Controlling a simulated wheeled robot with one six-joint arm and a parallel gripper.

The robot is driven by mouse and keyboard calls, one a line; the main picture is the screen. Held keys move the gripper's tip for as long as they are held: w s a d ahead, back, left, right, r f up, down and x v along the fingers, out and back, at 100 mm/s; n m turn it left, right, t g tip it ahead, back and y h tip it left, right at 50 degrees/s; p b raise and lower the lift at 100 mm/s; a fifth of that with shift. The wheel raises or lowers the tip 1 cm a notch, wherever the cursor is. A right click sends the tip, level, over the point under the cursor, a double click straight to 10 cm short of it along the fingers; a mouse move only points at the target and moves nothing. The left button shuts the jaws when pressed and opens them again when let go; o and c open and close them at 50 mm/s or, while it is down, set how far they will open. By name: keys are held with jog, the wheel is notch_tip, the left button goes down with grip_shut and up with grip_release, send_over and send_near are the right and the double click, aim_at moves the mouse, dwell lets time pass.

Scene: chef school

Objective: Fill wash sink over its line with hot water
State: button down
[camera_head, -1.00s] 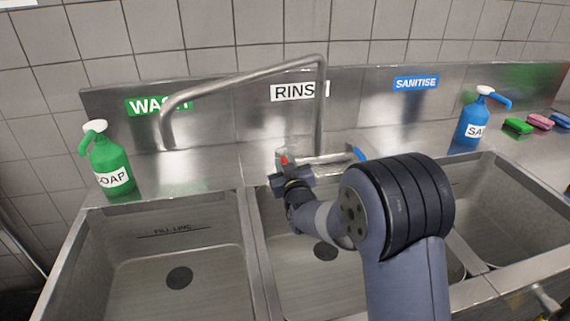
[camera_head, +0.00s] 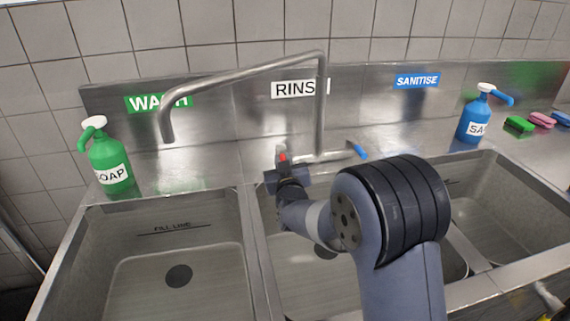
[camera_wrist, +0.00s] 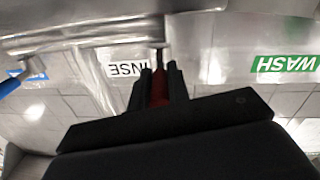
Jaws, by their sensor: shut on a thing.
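The wash sink (camera_head: 97,226) is the left basin, under the green WASH sign (camera_head: 160,102). A dark fill line (camera_head: 172,230) is marked on its back wall, and its drain (camera_head: 178,276) is in clear view. I see no clear water surface in it. The tap spout (camera_head: 240,72) reaches left, its outlet above the wash sink; no stream shows. My gripper (camera_head: 284,166) is at the red hot handle (camera_head: 283,157). In the wrist view, my gripper's fingers (camera_wrist: 159,82) are shut around the red handle (camera_wrist: 160,92). The blue handle (camera_head: 357,150) is to the right, apart from my gripper.
A green soap bottle (camera_head: 110,163) stands left at the back ledge. A blue sanitiser bottle (camera_head: 474,120) and several sponges (camera_head: 519,124) are at the right. My arm covers part of the rinse sink (camera_head: 290,280). The space above the wash basin is clear.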

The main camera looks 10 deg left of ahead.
jog(key=shift+s+a+r+m+t+h+p, duration=0.1)
jog(key=shift+a+m+t+h+p, duration=0.1)
jog(key=shift+m+h+p, duration=0.25)
jog(key=shift+w+a+r+m+t+h+p, duration=0.15)
jog(key=shift+a+m+h, duration=0.1)
jog(key=shift+h, duration=0.3)
jog(key=shift+s+a+r+m+t+h+p, duration=0.1)
jog(key=shift+s+a+m+h+p, duration=0.15)
jog(key=shift+h, duration=0.25)
jog(key=shift+f+m+h+p, duration=0.15)
jog(key=shift+m+h+p, duration=0.3)
jog(key=shift+h, duration=0.25)
jog(key=shift+a, duration=0.1)
jog(key=c, duration=1.3)
grip_release()
jog(key=shift+f, duration=0.15)
jog(key=shift+c, duration=0.2)
notch_tip(320, 180, up, 10)
jog(key=shift+p, duration=0.45)
